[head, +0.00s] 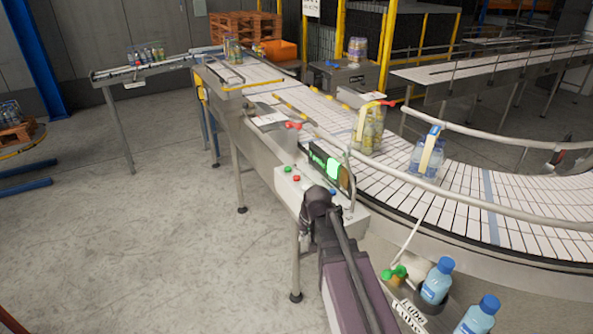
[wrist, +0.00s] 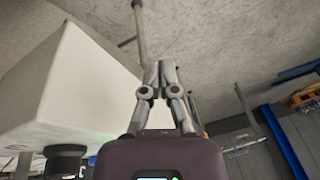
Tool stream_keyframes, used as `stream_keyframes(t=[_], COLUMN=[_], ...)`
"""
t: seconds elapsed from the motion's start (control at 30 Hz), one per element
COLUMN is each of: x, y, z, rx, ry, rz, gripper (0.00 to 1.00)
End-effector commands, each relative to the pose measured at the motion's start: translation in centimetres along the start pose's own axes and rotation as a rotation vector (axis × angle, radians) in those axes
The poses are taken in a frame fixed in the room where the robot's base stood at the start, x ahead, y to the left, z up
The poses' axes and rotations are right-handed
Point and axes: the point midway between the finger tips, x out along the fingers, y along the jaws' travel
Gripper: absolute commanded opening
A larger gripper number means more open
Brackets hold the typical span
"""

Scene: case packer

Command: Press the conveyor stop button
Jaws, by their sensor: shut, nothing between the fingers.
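The control panel (head: 290,182) is a pale box on the near side of the conveyor in the head view. I cannot read which is the stop button. The dark end of my arm is at the panel's right part and hides some of it; my fingers cannot be made out there. In the wrist view my gripper (wrist: 160,68) is shut and empty, beside a pale box (wrist: 65,75). A black round part (wrist: 65,160) shows at the box's lower edge, partly cut off.
A lit green screen (head: 325,165) stands behind the panel. The curved conveyor (head: 480,205) with rails carries bottle packs (head: 370,128).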

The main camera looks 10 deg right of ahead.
Motion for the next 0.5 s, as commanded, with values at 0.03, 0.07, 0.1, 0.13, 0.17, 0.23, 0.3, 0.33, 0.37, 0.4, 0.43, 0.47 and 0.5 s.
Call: stream_keyframes(t=[0.03,0.07,0.1,0.13,0.17,0.23,0.3,0.33,0.37,0.4,0.43,0.47,0.5], x=[-1.1,-1.4,-1.8,-2.1,-2.5,-3.2,-4.1,-4.4,-4.8,-5.3,-5.7,-6.1,-6.6], y=[-0.3,-0.4,-0.6,-0.8,-0.9,-1.1,-1.3,-1.4,-1.4,-1.5,-1.5,-1.6,-1.6], z=[-2.4,-3.4,-4.7,-5.7,-6.7,-9.0,-11.3,-12.3,-13.3,-14.6,-15.6,-16.5,-17.8], rx=[0.013,0.021,0.031,0.038,0.046,0.065,0.086,0.095,0.105,0.118,0.127,0.136,0.149], ry=[0.026,0.042,0.065,0.08,0.097,0.135,0.172,0.189,0.204,0.226,0.242,0.258,0.279], rz=[-0.017,-0.029,-0.043,-0.054,-0.066,-0.091,-0.115,-0.126,-0.136,-0.151,-0.16,-0.17,-0.185], gripper=[0.0,0.0,0.0,0.0,0.0,0.0,0.0,0.0,0.0,0.0,0.0,0.0,0.0])
